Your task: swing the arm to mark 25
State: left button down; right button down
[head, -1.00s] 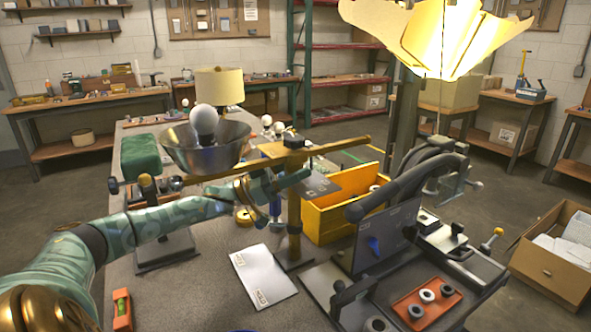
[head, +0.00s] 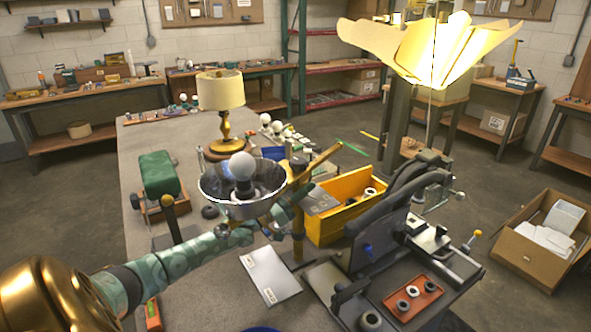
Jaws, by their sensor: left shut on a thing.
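The lamp's brass arm (head: 325,160) sits on an upright brass post (head: 298,235) and slants from near left to far right. A metal bowl shade (head: 213,192) with a white round bulb (head: 242,166) is at its near-left end. My left gripper (head: 291,205) is beside the post, at the near side of the arm, and shut on a part that seems to be the brass arm; the fingertips are partly hidden. A grey plate (head: 320,201) lies by the post, but no mark numbers are legible. My right gripper is not in view.
A white sheet (head: 268,277) lies in front. A cream-shaded lamp (head: 221,90) and a green cushioned stand (head: 158,175) are behind and left.

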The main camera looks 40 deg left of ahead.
pick_arm(q)
jog(key=shift+n+y, duration=0.3)
jog(key=shift+y, duration=0.3)
jog(key=c, duration=0.9)
grip_release()
jog(key=shift+c, duration=0.2)
jog(key=v, duration=1.6)
jog(key=shift+a+f+p, duration=0.15)
jog(key=shift+f+p, duration=0.15)
